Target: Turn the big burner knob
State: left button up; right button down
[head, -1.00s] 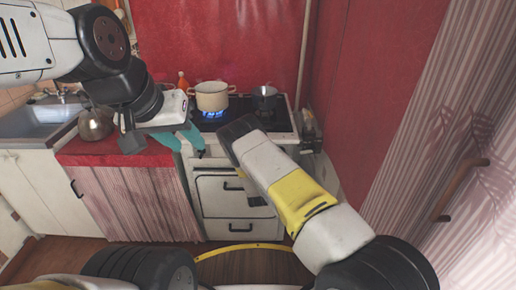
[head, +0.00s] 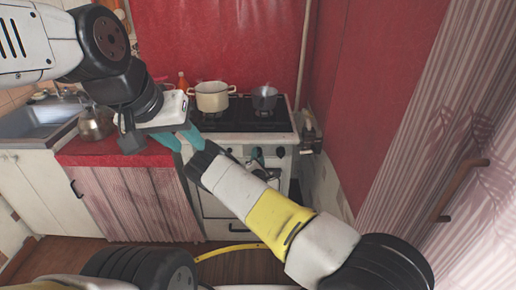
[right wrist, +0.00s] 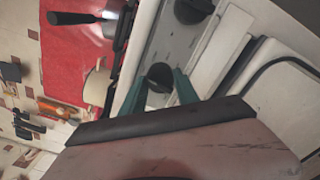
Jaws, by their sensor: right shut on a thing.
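The stove (head: 237,112) stands against the red wall with dark knobs on its front panel. In the right wrist view, the teal fingers of my right gripper (right wrist: 163,88) are shut on a dark round burner knob (right wrist: 159,74), one finger on each side. A second dark knob (right wrist: 192,8) shows above it, apart from the fingers. I cannot tell which knob is the big one. In the head view my forearm partly hides the panel and this gripper. My left gripper (head: 181,139) hangs at the stove's left front edge, its teal fingers apart and empty.
A cream pot (head: 212,97) and a small grey pan (head: 264,98) stand on the hob. A kettle (head: 95,122) is on the red counter (head: 105,152) to the left. A red wall and striped curtain bound the right side.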

jog(key=shift+f+n, duration=0.1)
jog(key=shift+n, duration=0.9)
jog(key=c, duration=0.9)
grip_release()
jog(key=shift+s, duration=3.95)
